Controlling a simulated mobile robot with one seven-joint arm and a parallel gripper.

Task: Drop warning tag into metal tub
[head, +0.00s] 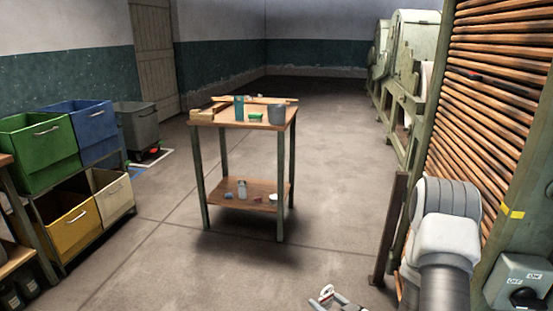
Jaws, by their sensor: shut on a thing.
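My gripper (331,301) shows at the bottom edge, right of centre, low in front of the table. It is shut on a small white and red thing, which looks like the warning tag (326,292); its print is too small to read. A grey, round, open-topped tub (277,115), likely the metal tub, stands upright at the right end of the wooden table's top. The gripper and tag are well apart from it, on the near side. The inside of the tub is hardly visible.
The table (240,119) also bears a teal cup (239,107), a green item (255,117) and a wooden box. Its lower shelf (256,194) holds several small things. Coloured bins (43,152) stand at left, a slatted rack (492,110) at right. Floor around the table is clear.

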